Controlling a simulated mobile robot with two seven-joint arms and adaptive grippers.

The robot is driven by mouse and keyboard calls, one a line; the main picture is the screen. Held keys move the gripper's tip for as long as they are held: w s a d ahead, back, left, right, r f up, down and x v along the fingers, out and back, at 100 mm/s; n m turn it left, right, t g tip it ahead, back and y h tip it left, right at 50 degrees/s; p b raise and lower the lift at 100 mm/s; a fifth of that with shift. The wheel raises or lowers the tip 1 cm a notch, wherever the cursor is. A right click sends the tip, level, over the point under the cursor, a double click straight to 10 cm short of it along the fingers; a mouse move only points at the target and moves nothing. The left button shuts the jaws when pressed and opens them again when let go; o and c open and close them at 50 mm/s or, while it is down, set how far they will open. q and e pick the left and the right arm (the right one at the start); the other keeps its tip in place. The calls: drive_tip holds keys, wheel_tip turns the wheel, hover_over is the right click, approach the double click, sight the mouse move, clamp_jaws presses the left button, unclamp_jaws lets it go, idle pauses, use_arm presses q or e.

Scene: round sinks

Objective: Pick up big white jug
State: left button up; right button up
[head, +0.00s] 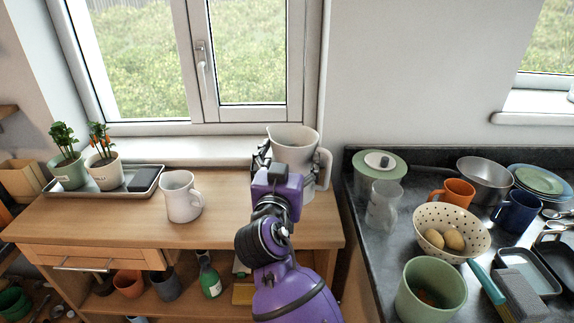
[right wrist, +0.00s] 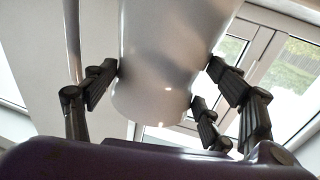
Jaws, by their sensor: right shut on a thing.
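The big white jug (head: 296,146) is in the middle of the head view, upright, with its handle to the right. My right gripper (head: 289,170) is shut on the jug, with fingers on both sides of its body. The jug is above the right end of the wooden counter, in front of the window sill. In the right wrist view the jug's body (right wrist: 165,60) sits between the black fingers (right wrist: 158,85), and its underside shows clear. A smaller white mug (head: 181,197) stands on the wooden counter to the left. My left gripper is not in view.
A tray (head: 112,193) with two potted plants stands at the back left of the wooden counter (head: 100,222). To the right, the dark counter holds a spotted colander (head: 480,238), an orange mug (head: 454,192), a green pot (head: 431,286) and a clear jug (head: 383,207). The wood around the smaller mug is clear.

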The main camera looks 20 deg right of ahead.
drive_tip(key=s+r, duration=0.1)
drive_tip(key=s, duration=0.1)
drive_tip(key=s+r, duration=0.2)
drive_tip(key=s, duration=0.1)
drive_tip(key=s+r, duration=0.2)
drive_tip(key=s, duration=0.1)
drive_tip(key=shift+s+d+r, duration=0.1)
drive_tip(key=shift+s+r, duration=0.25)
drive_tip(key=shift+s, duration=0.35)
drive_tip(key=shift+s+r, duration=0.35)
drive_tip(key=shift+s, duration=0.35)
drive_tip(key=w+a+f+n+t+y, duration=0.1)
drive_tip(key=w+a+f+n+y, duration=0.15)
drive_tip(key=w+n+y, duration=0.7)
drive_tip(key=w+a+f+y, duration=0.25)
drive_tip(key=w+y, duration=0.25)
drive_tip(key=w, duration=1.2)
drive_tip(key=shift+a+f+n+g+y, duration=0.15)
drive_tip(key=shift+a+n+g+y, duration=1.25)
drive_tip(key=shift+y, duration=0.45)
drive_tip(key=shift+a+f+n+g+y, duration=0.1)
drive_tip(key=shift+a+n+g+y, duration=1)
drive_tip(key=shift+n+y, duration=0.6)
drive_tip(key=shift+a, duration=0.15)
